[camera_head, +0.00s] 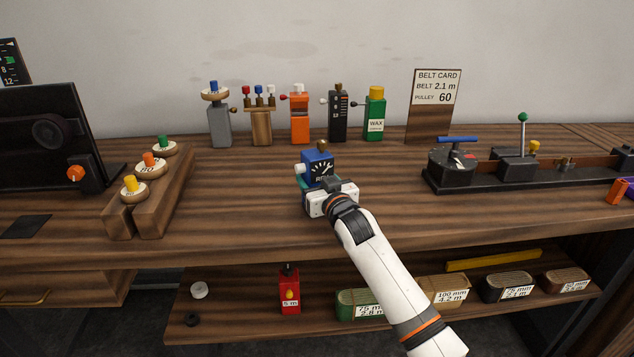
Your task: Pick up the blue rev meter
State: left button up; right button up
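The blue rev meter (318,165) stands upright near the middle of the bench, with a dial on its front, a brass knob on top and a white knob on its left side. My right gripper (322,190) reaches in from the lower right and is right at the meter's front. It covers the meter's lower part and part of its label. The fingers are mostly hidden, so I cannot tell whether they are closed on the meter or whether its base touches the bench. My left gripper is out of view.
Behind stand a grey tool (220,125), an orange device (300,118), a black device (339,118), a green wax container (374,118) and a belt card (434,105). A wooden knob rack (170,200) is left; a black lever fixture (480,175) is right.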

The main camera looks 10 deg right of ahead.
aim_at(317, 153)
jog(key=c, duration=0.9)
jog(key=shift+r, duration=0.1)
jog(key=shift+c, duration=0.8)
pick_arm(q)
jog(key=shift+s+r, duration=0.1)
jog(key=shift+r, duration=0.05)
pick_arm(e)
notch_tip(317, 153, up, 10)
